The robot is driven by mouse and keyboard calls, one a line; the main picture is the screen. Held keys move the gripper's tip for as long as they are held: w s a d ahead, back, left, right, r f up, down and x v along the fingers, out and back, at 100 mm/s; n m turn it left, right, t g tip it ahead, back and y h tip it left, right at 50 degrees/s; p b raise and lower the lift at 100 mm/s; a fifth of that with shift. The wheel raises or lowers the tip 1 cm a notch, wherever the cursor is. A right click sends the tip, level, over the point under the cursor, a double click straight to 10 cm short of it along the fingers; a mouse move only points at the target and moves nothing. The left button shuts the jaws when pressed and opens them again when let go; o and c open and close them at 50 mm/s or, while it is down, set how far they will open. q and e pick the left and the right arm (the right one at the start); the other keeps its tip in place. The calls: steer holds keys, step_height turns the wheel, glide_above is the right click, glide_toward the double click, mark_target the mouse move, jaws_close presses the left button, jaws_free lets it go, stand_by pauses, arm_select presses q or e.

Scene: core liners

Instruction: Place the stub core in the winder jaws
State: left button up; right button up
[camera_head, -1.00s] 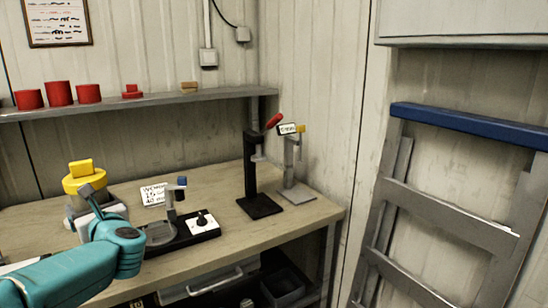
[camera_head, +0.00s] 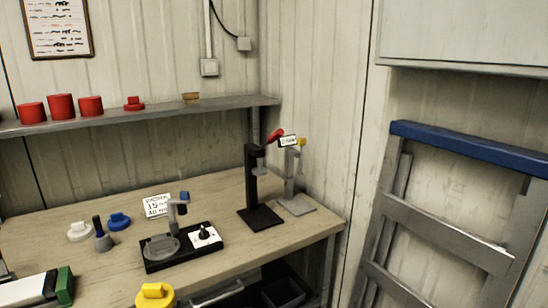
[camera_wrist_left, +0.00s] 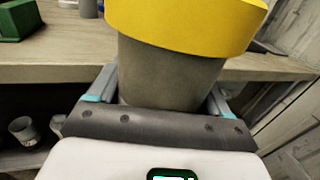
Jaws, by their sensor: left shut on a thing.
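My left gripper (camera_wrist_left: 158,100) is shut on a grey cylinder (camera_wrist_left: 170,72) with a yellow cap, its fingers on either side of it. I take this as the stub core, but cannot be sure. In the head view only its yellow cap (camera_head: 155,296) with a raised tab shows, at the bottom edge in front of the bench. The gripper is below that view. My right gripper is not in view.
On the bench (camera_head: 110,262) are a black press stand (camera_head: 260,215), a grey stand (camera_head: 296,204), a white sign (camera_head: 157,205), and small white (camera_head: 79,232) and blue (camera_head: 119,221) capped pieces. A green-ended box (camera_head: 62,286) lies front left. Red cylinders (camera_head: 61,107) stand on the shelf.

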arm_select(q)
steer(key=s+d+m+h, duration=0.3)
steer(key=s+d+h, duration=0.1)
steer(key=d, duration=0.3)
steer(key=shift+s+d+r+t+h, duration=0.2)
steer(key=shift+s+r+t+h, duration=0.15)
steer(key=shift+h, duration=0.25)
steer(key=shift+a, duration=0.2)
